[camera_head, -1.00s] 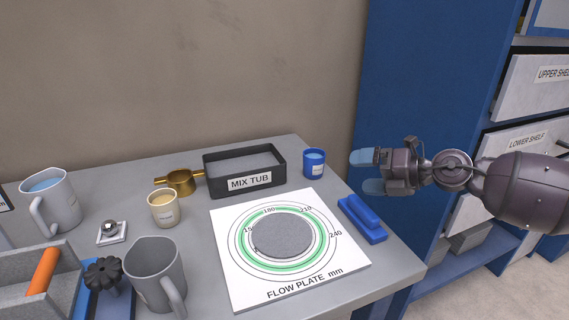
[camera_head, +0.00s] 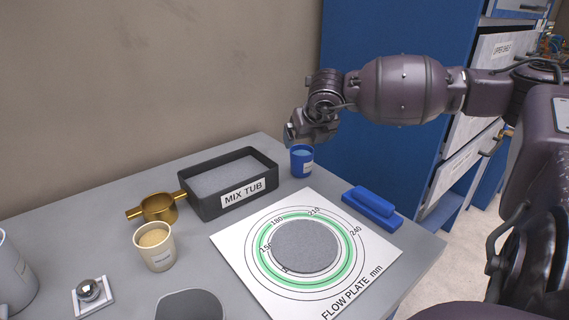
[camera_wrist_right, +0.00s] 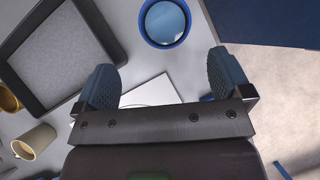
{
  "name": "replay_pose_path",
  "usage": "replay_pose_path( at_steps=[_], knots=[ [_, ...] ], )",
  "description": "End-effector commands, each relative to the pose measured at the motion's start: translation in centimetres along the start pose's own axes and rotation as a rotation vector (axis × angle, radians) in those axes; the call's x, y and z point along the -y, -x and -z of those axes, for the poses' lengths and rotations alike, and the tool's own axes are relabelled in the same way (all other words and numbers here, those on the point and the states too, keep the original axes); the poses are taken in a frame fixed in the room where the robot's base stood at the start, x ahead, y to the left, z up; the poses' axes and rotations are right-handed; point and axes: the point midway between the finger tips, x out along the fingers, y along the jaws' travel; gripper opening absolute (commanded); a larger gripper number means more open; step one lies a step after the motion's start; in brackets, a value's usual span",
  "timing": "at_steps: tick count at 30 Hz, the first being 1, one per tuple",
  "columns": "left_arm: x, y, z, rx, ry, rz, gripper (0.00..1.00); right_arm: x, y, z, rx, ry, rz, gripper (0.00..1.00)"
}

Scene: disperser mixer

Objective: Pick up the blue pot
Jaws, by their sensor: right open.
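The blue pot (camera_head: 301,162) is a small blue cup with a white label and light blue contents, standing upright on the grey table right of the mix tub. In the wrist view the blue pot (camera_wrist_right: 165,23) shows from above, just ahead of the fingertips and between their lines. My right gripper (camera_wrist_right: 166,78) is open and empty, with its two blue-grey fingers apart. In the head view the right gripper (camera_head: 296,138) hangs right over the pot, and its fingers are mostly hidden there. My left gripper is not in view.
The dark mix tub (camera_head: 229,183) stands close left of the pot. The white flow plate (camera_head: 305,252) lies in front, with a blue block (camera_head: 372,207) at its right. A brass cup (camera_head: 159,207) and a cream cup (camera_head: 155,245) stand left. The table's right edge is near.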

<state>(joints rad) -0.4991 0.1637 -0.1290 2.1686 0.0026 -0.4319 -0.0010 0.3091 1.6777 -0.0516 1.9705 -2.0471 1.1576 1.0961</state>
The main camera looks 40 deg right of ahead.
Motion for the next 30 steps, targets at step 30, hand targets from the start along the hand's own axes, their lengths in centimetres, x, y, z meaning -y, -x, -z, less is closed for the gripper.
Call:
replay_pose_path(
  at_steps=[30],
  knots=[
    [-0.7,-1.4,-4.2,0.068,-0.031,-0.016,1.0,0.1,-10.3,0.3,-0.014,-0.035,0.004,0.97]
  ],
)
